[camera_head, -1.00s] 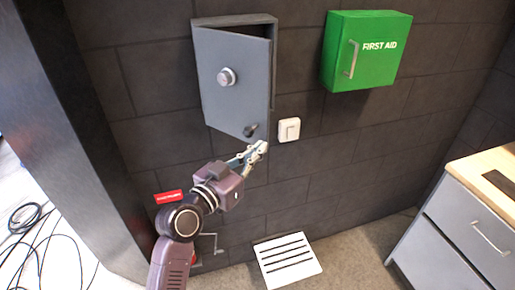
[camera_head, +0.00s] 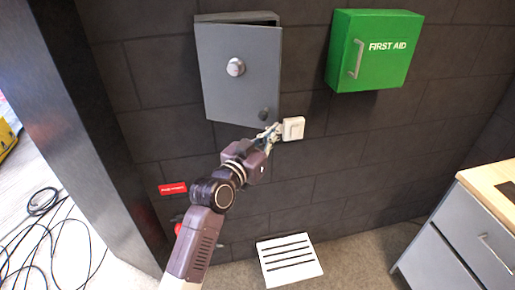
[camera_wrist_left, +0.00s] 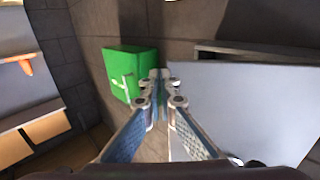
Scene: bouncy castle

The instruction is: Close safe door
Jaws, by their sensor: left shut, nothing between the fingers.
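The grey safe (camera_head: 240,17) hangs on the dark wall. Its door (camera_head: 235,95), with a round dial (camera_head: 236,67) and a small dark knob (camera_head: 265,114), stands slightly ajar, with a narrow dark gap at the top. My left gripper (camera_head: 272,132) is shut and empty at the door's lower right corner, close to the knob; I cannot tell if it touches the door. In the left wrist view the shut fingertips (camera_wrist_left: 160,78) are beside the edge of the grey door (camera_wrist_left: 240,105). My right gripper is not in view.
A white wall switch (camera_head: 292,128) is just right of my left gripper. A green first aid box (camera_head: 370,50) hangs further right. A drawer cabinet (camera_head: 465,225) stands at the lower right. A white vent panel (camera_head: 288,260) lies below.

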